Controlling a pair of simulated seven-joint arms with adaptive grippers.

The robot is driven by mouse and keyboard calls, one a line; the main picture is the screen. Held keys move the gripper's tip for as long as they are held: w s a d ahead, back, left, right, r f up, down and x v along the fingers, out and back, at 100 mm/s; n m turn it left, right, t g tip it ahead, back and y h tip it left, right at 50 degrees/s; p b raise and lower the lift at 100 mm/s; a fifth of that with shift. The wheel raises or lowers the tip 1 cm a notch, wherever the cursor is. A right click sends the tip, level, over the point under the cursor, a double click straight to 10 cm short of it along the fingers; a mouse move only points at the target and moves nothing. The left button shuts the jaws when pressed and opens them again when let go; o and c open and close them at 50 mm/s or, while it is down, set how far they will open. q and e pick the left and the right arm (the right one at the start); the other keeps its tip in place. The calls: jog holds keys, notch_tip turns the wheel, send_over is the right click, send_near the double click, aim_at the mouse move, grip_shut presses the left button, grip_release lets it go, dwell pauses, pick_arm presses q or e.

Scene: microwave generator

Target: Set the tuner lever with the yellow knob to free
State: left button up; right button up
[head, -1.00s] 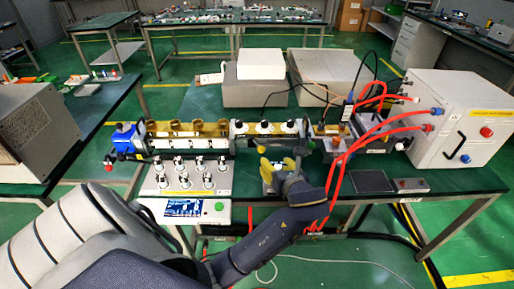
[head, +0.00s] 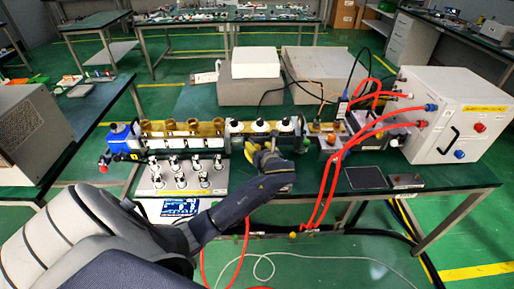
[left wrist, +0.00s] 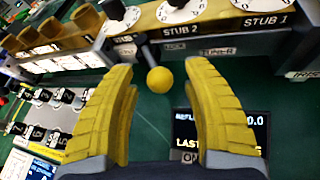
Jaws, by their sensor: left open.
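The yellow knob (left wrist: 159,80) of the tuner lever shows in the left wrist view, just below the tuner's front edge. Its short shaft (left wrist: 147,55) runs up to the tuner body (left wrist: 220,48), labelled "STUB 2", "STUB 1" and "TUNER". My left gripper (left wrist: 163,72) is open, its yellow ribbed fingers on either side of the knob and apart from it. In the head view my left gripper (head: 258,147) is in front of the tuner (head: 264,128), and it hides the knob there. My right gripper is not in view.
A display screen (left wrist: 250,125) sits below the knob in the left wrist view. A panel with several small levers (head: 182,176) stands left of my gripper. Red cables (head: 335,170) hang to the right, by the white generator box (head: 458,115).

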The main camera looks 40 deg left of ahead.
pick_arm(q)
jog(key=shift+w+a+f, duration=0.2)
jog(key=shift+w+a, duration=0.1)
jog(key=shift+a, duration=0.2)
jog(key=shift+c, duration=0.2)
grip_shut()
